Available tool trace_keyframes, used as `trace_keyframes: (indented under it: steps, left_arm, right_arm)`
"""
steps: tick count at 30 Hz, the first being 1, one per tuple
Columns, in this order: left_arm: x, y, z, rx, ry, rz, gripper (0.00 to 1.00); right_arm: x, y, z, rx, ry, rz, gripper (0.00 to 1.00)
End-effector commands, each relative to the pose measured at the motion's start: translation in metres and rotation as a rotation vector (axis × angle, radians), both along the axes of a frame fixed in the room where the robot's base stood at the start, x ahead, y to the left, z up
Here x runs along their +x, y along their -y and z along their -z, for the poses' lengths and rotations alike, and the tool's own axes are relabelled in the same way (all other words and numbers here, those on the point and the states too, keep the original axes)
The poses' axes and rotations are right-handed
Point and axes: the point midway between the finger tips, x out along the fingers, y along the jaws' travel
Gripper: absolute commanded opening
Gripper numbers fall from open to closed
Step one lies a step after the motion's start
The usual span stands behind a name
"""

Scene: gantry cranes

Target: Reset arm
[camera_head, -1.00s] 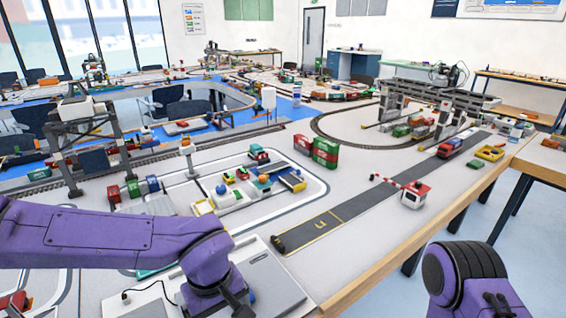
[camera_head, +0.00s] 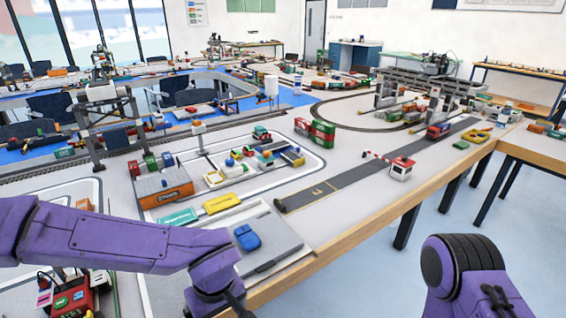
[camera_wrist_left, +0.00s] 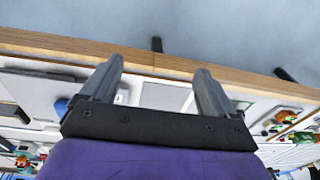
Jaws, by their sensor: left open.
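My left arm comes in from the left in the head view, over the near part of the model table. Its gripper lies at the bottom of that view and its fingers are not clear there. In the left wrist view my left gripper (camera_wrist_left: 157,82) is open with nothing between its fingers. Its fingertips point toward the wooden table edge (camera_wrist_left: 185,67) and the blue-grey floor beyond. In the head view my right arm shows only as a purple link with a black joint at the bottom right; its gripper is out of view.
A grey flat panel (camera_head: 274,247) with a blue block (camera_head: 247,237) lies near my left arm. An orange container (camera_head: 165,188), a gantry crane (camera_head: 425,88) and a barrier hut (camera_head: 401,168) stand on the table. The floor (camera_head: 400,285) is clear at the right.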

Motion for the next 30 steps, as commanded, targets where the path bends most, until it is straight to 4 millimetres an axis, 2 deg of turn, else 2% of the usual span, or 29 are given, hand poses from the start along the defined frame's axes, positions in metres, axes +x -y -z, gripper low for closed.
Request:
trace_keyframes:
  steps: [8,13,17,18,21,25,30]
  left_arm:
    - [-0.008,-0.039,0.069,0.179,0.058,-0.067,0.89]
    - [-0.028,-0.081,0.131,0.321,0.147,-0.083,0.89]
    - [-0.063,-0.12,0.186,0.387,0.239,-0.041,0.89]
    - [-0.079,-0.132,0.203,0.385,0.263,-0.017,0.89]
    - [-0.122,-0.155,0.233,0.327,0.287,0.04,0.89]
    - [-0.164,-0.168,0.25,0.238,0.259,0.069,0.89]
    - [-0.166,-0.169,0.25,0.233,0.257,0.07,0.89]
  right_arm:
    - [0.0,0.0,0.0,-0.001,0.001,0.0,0.48]
    - [0.0,0.0,0.0,0.0,0.0,0.0,0.48]
    - [0.0,0.0,0.0,0.0,0.0,0.0,0.48]
    - [0.0,0.0,0.0,0.0,0.0,0.0,0.48]
    - [0.0,0.0,0.0,0.0,0.0,0.0,0.48]
    - [0.0,0.0,0.0,0.0,0.0,0.0,0.48]
    - [0.0,0.0,0.0,0.0,0.0,0.0,0.48]
